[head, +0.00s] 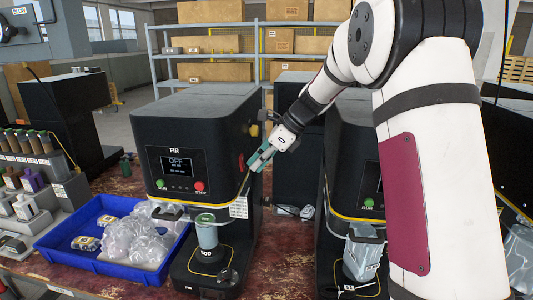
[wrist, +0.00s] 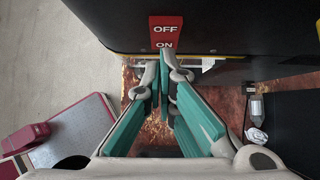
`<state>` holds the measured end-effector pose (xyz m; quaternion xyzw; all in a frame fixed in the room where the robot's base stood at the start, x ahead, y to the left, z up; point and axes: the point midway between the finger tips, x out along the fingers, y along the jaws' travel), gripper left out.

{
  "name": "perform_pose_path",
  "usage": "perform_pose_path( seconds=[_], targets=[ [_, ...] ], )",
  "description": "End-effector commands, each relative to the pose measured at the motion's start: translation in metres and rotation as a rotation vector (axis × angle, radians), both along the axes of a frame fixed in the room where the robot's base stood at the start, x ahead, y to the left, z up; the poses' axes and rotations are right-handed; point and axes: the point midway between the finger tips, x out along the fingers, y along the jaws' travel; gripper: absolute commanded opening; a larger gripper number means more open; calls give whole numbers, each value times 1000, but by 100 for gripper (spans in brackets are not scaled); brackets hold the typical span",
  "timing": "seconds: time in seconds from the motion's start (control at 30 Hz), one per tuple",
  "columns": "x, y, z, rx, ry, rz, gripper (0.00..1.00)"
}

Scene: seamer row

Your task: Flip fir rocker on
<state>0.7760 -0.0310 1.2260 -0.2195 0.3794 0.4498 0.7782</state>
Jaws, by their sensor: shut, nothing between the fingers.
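The fir machine (head: 195,140) is a black seamer with "FIR" on its front, and its screen (head: 177,162) reads OFF. Its red rocker (head: 241,162) is on the right side wall. In the wrist view the rocker (wrist: 166,32) shows OFF on one half and ON on the other, with the ON half nearer my fingers. My gripper (head: 259,160) is shut and empty, beside that wall. In the wrist view its fingertips (wrist: 164,72) are just below the ON half. I cannot tell whether they touch it.
A second black seamer (head: 352,150) with a green RUN button stands to the right, leaving a narrow gap for my gripper. A can (head: 207,233) stands under the fir machine's head. A blue tray (head: 100,262) with bagged parts lies left. Shelves with boxes (head: 215,72) stand behind.

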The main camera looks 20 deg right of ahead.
Motion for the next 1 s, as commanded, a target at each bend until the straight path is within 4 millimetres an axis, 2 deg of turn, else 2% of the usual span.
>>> perform_pose_path(
  seconds=[0.4,0.53,1.0],
  targets=[
    [2,3,-5,0,1,-1,0],
    [7,10,-11,0,1,1,0],
    [6,10,-1,1,-2,-1,0]
  ],
)
